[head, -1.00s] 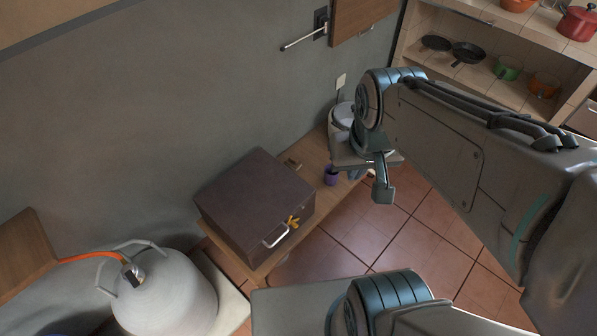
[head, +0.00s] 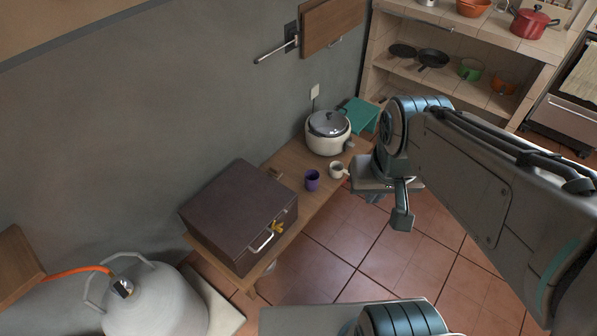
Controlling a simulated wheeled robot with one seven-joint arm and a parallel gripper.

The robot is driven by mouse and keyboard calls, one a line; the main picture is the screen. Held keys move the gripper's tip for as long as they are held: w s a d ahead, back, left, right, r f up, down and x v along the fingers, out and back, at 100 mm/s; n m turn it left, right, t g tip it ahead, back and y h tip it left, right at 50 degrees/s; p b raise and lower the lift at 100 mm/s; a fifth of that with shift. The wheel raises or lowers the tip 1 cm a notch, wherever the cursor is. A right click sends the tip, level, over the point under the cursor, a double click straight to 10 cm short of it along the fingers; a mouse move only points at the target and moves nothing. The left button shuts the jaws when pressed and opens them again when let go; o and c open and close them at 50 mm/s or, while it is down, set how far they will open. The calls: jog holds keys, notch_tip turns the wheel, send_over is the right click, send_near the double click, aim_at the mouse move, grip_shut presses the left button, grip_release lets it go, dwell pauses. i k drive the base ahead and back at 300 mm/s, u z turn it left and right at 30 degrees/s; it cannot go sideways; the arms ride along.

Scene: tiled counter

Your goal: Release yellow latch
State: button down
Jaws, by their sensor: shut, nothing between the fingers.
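A dark brown box (head: 232,208) stands on a wooden bench against the wall. The small yellow latch (head: 276,228) is on its front face, beside a pale metal handle (head: 262,242). I cannot tell the latch's exact position. My gripper (head: 402,220) is to the right of the box, out over the tiled floor and clear of the bench. It is shut and empty, pointing down, well apart from the latch.
The wooden bench (head: 293,162) also holds a purple cup (head: 312,180), a white mug (head: 337,169) and a white cooker (head: 328,133). A gas cylinder (head: 155,300) stands at lower left. Tiled floor (head: 345,245) is free before the bench.

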aim_at(277, 226)
jog(key=z, duration=0.05)
jog(key=i, duration=0.85)
jog(key=u, duration=0.6)
